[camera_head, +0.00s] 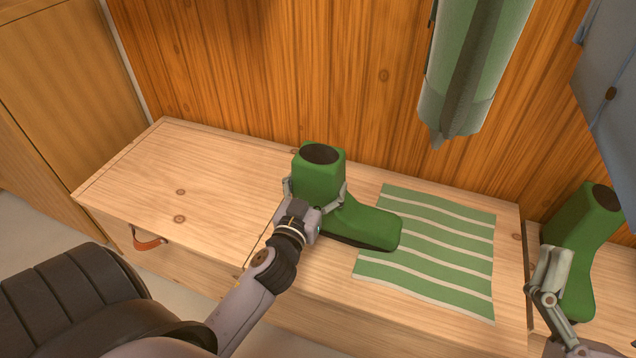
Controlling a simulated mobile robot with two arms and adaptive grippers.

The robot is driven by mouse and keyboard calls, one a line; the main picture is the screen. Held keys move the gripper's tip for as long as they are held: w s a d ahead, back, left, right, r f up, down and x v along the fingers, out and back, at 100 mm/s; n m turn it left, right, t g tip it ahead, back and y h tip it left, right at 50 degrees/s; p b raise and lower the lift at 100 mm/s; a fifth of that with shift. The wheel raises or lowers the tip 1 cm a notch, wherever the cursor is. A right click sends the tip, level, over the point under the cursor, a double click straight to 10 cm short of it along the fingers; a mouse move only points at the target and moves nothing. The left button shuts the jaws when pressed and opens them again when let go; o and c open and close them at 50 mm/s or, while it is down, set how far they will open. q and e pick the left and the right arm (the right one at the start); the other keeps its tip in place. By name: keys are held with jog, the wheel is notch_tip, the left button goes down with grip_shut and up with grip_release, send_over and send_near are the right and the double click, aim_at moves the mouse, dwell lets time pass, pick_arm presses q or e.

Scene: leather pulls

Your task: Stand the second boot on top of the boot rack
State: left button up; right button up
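A green boot (321,177) with a dark opening is upright at the middle of the wooden bench, its toe pointing right. My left gripper (316,190) has a finger on either side of its shaft and looks shut on it. Its sole is at or just above the bench top; I cannot tell which. A second green boot (590,222) is at the right edge, its shaft leaning right. My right gripper (553,252) overlaps its left side; whether it grips is unclear. The wooden surface (606,340) below may be the boot rack.
A green and white striped cloth (465,260) lies on the bench (130,190), partly behind the left boot's toe. The bench's left half is clear. A green hanging item (465,70) and blue garment (612,90) hang above.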

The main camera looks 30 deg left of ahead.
pick_arm(q)
jog(key=o, duration=1.5)
jog(key=shift+f, duration=0.2)
jog(key=o, duration=0.5)
jog(key=shift+c, duration=0.2)
jog(key=shift+r, duration=0.15)
